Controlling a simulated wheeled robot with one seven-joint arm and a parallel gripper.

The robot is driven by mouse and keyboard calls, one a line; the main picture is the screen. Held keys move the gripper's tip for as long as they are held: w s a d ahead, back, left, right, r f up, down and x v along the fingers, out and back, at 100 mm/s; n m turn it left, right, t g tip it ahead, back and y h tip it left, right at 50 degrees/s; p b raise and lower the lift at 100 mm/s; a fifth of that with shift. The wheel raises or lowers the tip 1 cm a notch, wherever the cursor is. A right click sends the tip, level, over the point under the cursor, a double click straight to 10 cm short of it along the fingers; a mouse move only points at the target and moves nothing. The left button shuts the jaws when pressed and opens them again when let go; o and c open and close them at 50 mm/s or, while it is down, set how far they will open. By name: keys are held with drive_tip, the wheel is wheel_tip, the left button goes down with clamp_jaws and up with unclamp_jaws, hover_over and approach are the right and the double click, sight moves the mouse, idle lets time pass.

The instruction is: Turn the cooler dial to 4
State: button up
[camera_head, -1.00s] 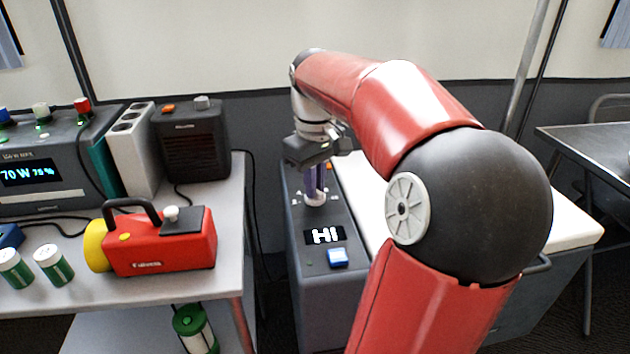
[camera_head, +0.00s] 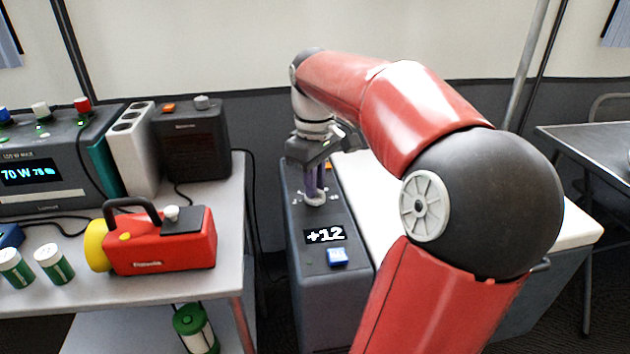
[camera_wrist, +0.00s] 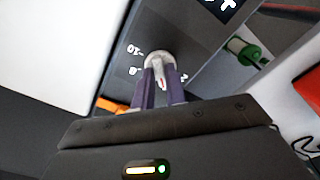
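The cooler (camera_head: 322,270) is a dark grey box with a white lid (camera_head: 365,190), standing right of the table. Its control panel has a small display (camera_head: 325,235) reading "+12" and a blue button (camera_head: 337,257). The white dial (camera_wrist: 158,62) has a red pointer mark and printed numbers around it, including "-10". My gripper (camera_head: 315,185) points down over the panel. In the wrist view its two purple fingers (camera_wrist: 160,92) stand on both sides of the dial's ridge, seemingly closed on it. The fingers hide part of the number scale.
An orange switch (camera_wrist: 112,105) sits beside the dial. On the left table stand a red flashlight-like device (camera_head: 165,245), a dark speaker-like box (camera_head: 190,140) and green-and-white cans (camera_head: 53,264). A metal table (camera_head: 595,145) stands at the right.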

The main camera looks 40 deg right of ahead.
drive_tip(key=o, duration=0.3)
drive_tip(key=shift+o, duration=0.2)
wheel_tip(320, 180, up, 8)
drive_tip(key=shift+f+p, duration=0.1)
drive_tip(key=shift+p, duration=0.75)
drive_tip(key=shift+s, duration=0.1)
